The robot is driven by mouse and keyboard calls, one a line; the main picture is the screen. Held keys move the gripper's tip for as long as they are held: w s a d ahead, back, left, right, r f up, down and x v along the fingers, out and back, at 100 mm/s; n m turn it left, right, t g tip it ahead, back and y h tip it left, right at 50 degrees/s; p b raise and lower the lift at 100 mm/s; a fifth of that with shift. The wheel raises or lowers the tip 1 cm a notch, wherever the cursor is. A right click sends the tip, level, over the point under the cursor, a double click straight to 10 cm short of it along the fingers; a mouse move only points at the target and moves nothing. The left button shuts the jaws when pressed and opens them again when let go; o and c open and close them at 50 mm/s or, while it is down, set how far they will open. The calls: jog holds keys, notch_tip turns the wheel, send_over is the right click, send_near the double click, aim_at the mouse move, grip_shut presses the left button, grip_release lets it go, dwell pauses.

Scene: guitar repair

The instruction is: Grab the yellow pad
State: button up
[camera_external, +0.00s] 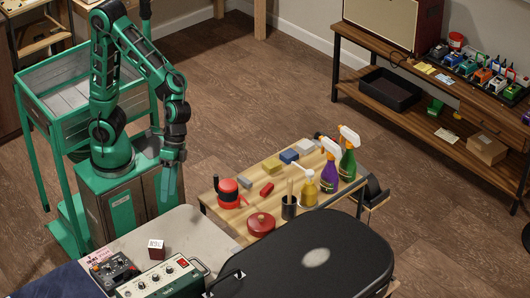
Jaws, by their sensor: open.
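The yellow pad (271,167) is a small block lying on the wooden table (232,214), toward its far left edge. A grey-blue block (289,156) and a pale grey block (304,146) lie to its right, and a red block (267,189) lies nearer the camera. My gripper (166,204) hangs pointing down at the end of my green arm, left of the table and apart from the pad. It is open, and I see nothing in it. Its fingers are small and dark in this view.
On the table stand a red-and-black pot (228,192), a red round tin (261,224), a dark cup with tools (289,207), a yellow bottle (309,188), a purple spray bottle (328,182) and a green one (347,165). A black guitar case (300,262) lies in front.

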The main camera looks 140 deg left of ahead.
jog(key=w+a+f+n+t+h, duration=0.15)
jog(key=w+a+n, duration=0.35)
jog(key=a, duration=0.5)
jog(key=n+t+y, duration=0.2)
jog(key=n+t, duration=0.6)
jog(key=n, duration=0.6)
send_over(271, 162)
jog(key=w+d, duration=0.4)
jog(key=d, duration=0.3)
notch_tip(271, 162, down, 5)
jog(key=s+a+f+n+t+y, duration=0.1)
jog(key=s+a+f+n, duration=0.2)
jog(key=s+a+n, duration=0.15)
jog(key=s+a+f+n+t+y, duration=0.1)
jog(key=s+a+f+n+y, duration=0.15)
jog(key=s+n, duration=0.2)
jog(key=shift+h, duration=0.5)
jog(key=shift+a+f+x, duration=0.15)
jog(key=shift+x, duration=1.45)
jog(key=shift+a+f+x, duration=0.1)
jog(key=shift+f+x, duration=0.05)
jog(key=shift+x, duration=1.45)
jog(key=c, duration=0.7)
